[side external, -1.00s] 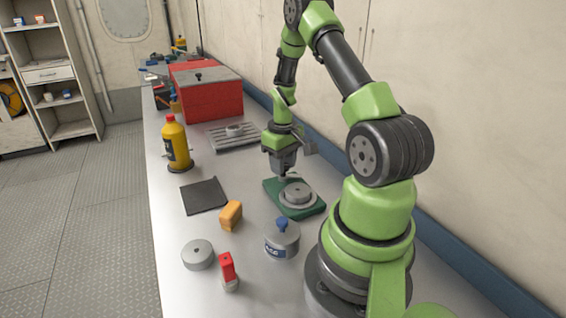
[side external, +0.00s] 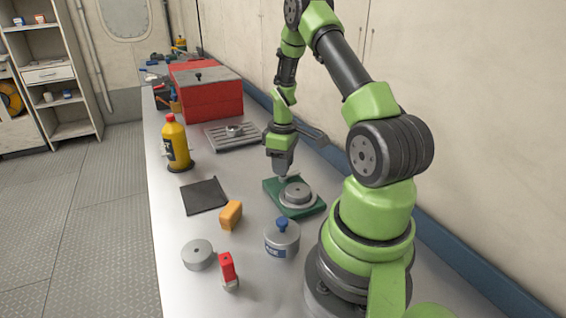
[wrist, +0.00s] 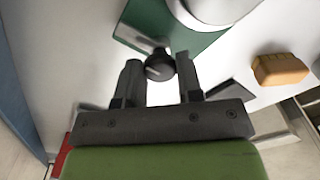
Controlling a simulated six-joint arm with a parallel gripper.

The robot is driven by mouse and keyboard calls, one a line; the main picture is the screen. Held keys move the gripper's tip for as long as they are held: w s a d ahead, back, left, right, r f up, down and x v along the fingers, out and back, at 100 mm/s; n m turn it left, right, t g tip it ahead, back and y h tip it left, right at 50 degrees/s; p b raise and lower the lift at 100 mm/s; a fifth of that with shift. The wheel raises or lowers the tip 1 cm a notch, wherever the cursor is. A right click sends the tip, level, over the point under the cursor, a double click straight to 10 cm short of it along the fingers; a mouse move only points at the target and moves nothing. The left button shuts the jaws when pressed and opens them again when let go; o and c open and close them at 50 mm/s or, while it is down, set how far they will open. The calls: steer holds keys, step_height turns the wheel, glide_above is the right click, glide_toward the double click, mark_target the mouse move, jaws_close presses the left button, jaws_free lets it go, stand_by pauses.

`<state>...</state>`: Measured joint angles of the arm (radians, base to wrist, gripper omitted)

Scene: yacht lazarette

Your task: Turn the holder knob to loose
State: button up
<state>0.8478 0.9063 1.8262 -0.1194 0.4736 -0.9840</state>
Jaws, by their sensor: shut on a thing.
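The holder is a green base (side external: 309,211) with a stepped grey round piece (side external: 296,196) on it, lying flat on the bench. Its green base (wrist: 150,17) and round piece also show at the top of the wrist view. The small dark knob (wrist: 160,67) with a pale line on top sits at the base's edge. My gripper (side external: 284,179) points down at the holder's far end. In the wrist view its two fingers stand on either side of the knob, shut on it. The knob is mostly hidden by the fingers in the side view.
A black mat (side external: 203,196) and yellow bottle (side external: 175,146) stand left. A slotted tray (side external: 235,139) and red box (side external: 208,98) lie behind.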

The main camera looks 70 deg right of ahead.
steer(key=o, duration=0.9)
step_height(320, 180, up, 10)
steer(key=shift+f, duration=0.1)
stand_by(0.4)
